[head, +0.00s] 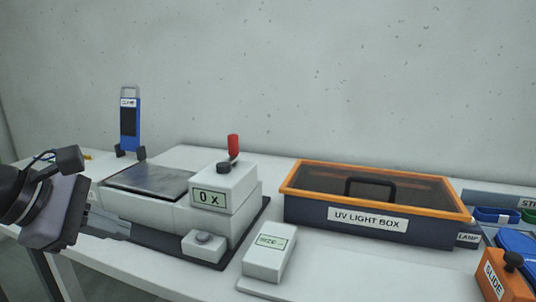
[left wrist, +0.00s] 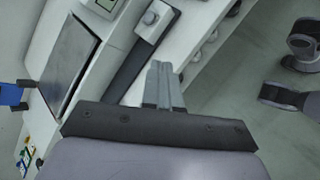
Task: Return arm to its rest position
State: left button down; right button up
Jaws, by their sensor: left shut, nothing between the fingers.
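My left arm comes in at the left edge of the head view. Its gripper (head: 110,228) is beside the front left of the white machine with the "0 X" display (head: 208,198). In the left wrist view the two fingers (left wrist: 160,68) are together with nothing between them. They appear over the table's front edge and the floor. I cannot tell how high they are or whether they touch anything.
A blue device (head: 130,125) stands upright behind the machine. The UV light box (head: 368,219), a small white display unit (head: 268,252) and an orange slide box (head: 503,280) are to the right. Open floor (left wrist: 245,95) lies beyond the table edge in the left wrist view.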

pick_arm(q)
jog(key=s+d+n+g+h+p, duration=0.2)
jog(key=s+d+n+h+p, duration=0.3)
jog(key=d+n+h, duration=0.5)
jog(key=w+a+f+n+t+y+p, duration=0.25)
jog(key=f+n+t+y, duration=0.35)
jog(key=n, duration=0.8)
jog(key=w+a+f+n+t+y+p, duration=0.1)
jog(key=a+f+n+t+y+p, duration=0.35)
jog(key=n, duration=1.05)
jog(key=s+f+n+g+y, duration=0.3)
jog(key=s+f+n, duration=0.9)
jog(key=f, duration=0.7)
jog(key=s+g, duration=0.1)
jog(key=s, duration=0.2)
jog(key=shift+a+f+g+y, duration=0.2)
jog(key=shift+a+g+y, duration=0.05)
jog(key=shift+g+y, duration=0.1)
pick_arm(e)
notch_tip(320, 180, up, 9)
jog(key=s, duration=0.1)
jog(key=shift+s+d+f, duration=0.2)
jog(key=shift+d, duration=0.25)
pick_arm(q)
jog(key=shift+w, duration=0.1)
